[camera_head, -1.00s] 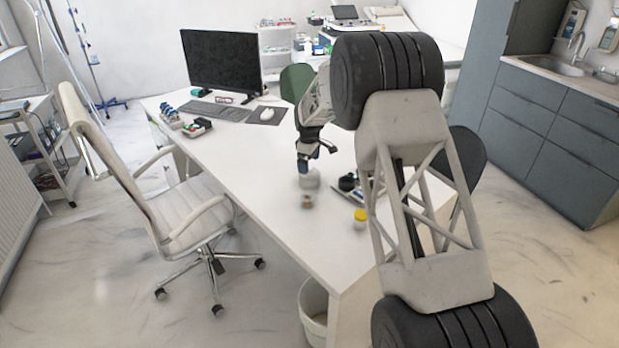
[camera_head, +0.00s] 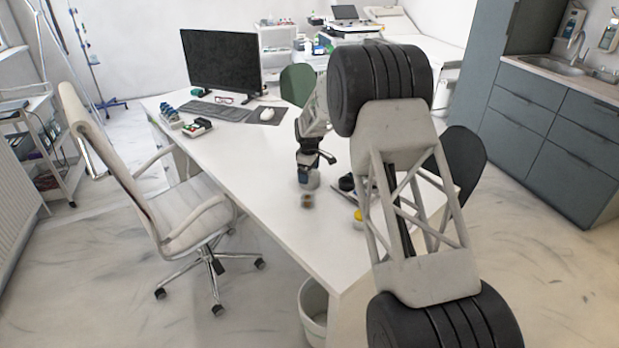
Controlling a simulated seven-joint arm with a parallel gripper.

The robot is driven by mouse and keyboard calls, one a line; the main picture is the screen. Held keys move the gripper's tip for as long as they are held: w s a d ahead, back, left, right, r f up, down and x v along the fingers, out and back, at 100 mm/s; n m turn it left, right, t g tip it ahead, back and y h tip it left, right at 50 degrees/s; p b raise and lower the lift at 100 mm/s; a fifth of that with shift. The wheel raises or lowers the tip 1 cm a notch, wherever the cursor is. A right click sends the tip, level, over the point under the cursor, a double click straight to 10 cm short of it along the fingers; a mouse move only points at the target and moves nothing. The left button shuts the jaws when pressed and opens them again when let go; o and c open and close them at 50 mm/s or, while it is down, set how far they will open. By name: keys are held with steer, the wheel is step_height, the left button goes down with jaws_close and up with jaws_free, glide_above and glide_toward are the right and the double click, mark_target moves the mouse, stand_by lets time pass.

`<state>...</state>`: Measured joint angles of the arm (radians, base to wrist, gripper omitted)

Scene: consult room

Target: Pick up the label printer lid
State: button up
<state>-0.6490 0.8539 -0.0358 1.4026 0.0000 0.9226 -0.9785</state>
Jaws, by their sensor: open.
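A small pale rounded object (camera_head: 313,180) stands on the white desk (camera_head: 262,195), right below and partly behind my gripper. It may be the label printer or its lid; it is too small and blurred to tell. My gripper (camera_head: 304,178) points down, open, with its fingertips at or just beside this pale object. I cannot tell whether they touch it. The side of the pale object behind the fingers is hidden.
A small brown-and-white item (camera_head: 307,201) stands just in front of my gripper. A yellow-topped jar (camera_head: 358,216) and a dark tray (camera_head: 352,190) sit to the right, partly behind my arm. A monitor (camera_head: 222,58) stands at the back. The desk's left middle is clear.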

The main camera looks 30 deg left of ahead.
steer(key=shift+f, duration=1.05)
steer(key=c, duration=0.6)
steer(key=shift+r, duration=5)
steer(key=shift+w, duration=0.1)
